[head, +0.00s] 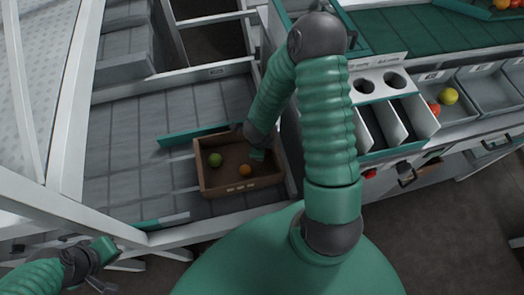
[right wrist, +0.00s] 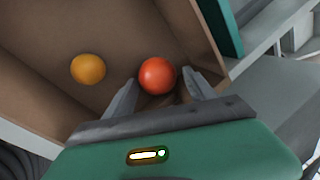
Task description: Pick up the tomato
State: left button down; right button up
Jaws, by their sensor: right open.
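A red tomato (right wrist: 157,75) lies on the floor of a brown cardboard box, close to its wall. In the right wrist view my right gripper (right wrist: 161,80) is open, with one finger on either side of the red tomato; contact cannot be made out. In the head view my right gripper (head: 257,154) reaches into the box (head: 240,188) at its right side and hides the red tomato. An orange tomato (head: 245,170) lies left of the gripper and also shows in the right wrist view (right wrist: 88,69). A green tomato (head: 215,160) lies farther left. My left gripper (head: 97,278) is at the lower left, away from the box.
The box stands on a grey tiled surface (head: 115,150), with a green bar (head: 185,136) behind it. To the right are a white divided holder (head: 385,125) and grey bins (head: 490,92), one holding a yellow fruit (head: 449,96) and a red one (head: 434,109).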

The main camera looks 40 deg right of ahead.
jog(key=shift+w+f, duration=0.15)
jog(key=shift+f, duration=0.5)
jog(key=shift+a+r, duration=0.15)
jog(key=shift+r, duration=0.05)
jog(key=shift+c, duration=0.4)
jog(key=c, duration=0.6)
